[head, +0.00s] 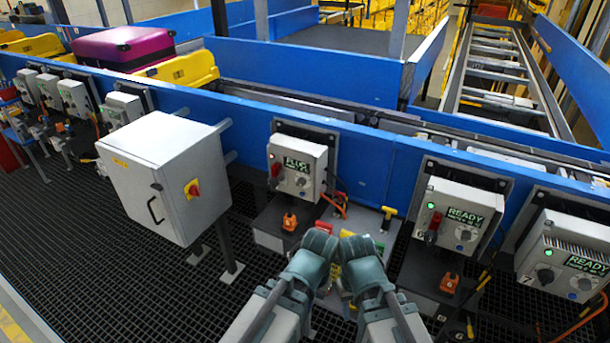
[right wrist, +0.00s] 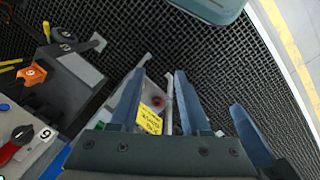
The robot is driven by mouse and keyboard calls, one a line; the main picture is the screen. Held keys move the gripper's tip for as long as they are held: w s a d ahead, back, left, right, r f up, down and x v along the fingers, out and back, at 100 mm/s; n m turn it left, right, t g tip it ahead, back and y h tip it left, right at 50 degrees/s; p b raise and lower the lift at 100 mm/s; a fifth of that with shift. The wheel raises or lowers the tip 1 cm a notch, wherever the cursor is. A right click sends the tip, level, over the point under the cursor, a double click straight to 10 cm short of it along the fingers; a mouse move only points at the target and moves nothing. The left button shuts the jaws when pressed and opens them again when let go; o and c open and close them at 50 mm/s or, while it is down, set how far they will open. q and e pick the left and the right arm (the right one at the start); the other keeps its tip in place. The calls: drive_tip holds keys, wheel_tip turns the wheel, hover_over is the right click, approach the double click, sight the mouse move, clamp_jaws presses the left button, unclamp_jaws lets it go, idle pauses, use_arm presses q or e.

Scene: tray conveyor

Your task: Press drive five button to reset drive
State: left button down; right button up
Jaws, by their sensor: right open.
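The fifth drive box from the left (head: 297,165) is mounted on the blue conveyor side in the head view.
Drive box 6 (head: 457,215) and drive box 7 (head: 568,260) show READY with green lamps. A grey cabinet (head: 165,175) projects at left. An orange tagged piece (head: 289,221) sits below the fifth box.

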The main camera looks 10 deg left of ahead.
clamp_jaws()
idle(1.5)
